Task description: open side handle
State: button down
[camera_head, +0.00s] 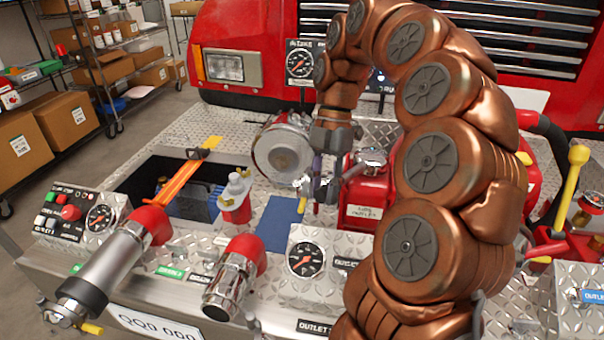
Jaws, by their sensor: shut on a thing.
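My gripper (318,186) points down in the middle of the picture, at the end of my copper-coloured arm. Its fingers are shut on a small grey handle with a yellow tip (302,205), though the fingers hide most of the grip. The handle sits just left of a red body labelled as an outlet (366,203) and right of a silver round cap (283,152). Another small handle with a yellow tip (91,328) is on the left outlet pipe, at the lower left.
A gauge panel (306,260) stands just below the gripper. A long yellow lever (573,184) stands at the right. A dark open bay (176,170) lies at the left.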

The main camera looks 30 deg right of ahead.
jog(key=shift+s+d+n+p, duration=0.15)
jog(key=shift+s+d+n, duration=0.2)
jog(key=shift+s, duration=0.25)
jog(key=shift+s+d+n+p, duration=0.2)
jog(key=shift+s+n, duration=0.15)
jog(key=shift+s, duration=0.2)
jog(key=c, duration=1)
grip_release()
jog(key=shift+s+d, duration=0.1)
jog(key=shift+o, duration=0.8)
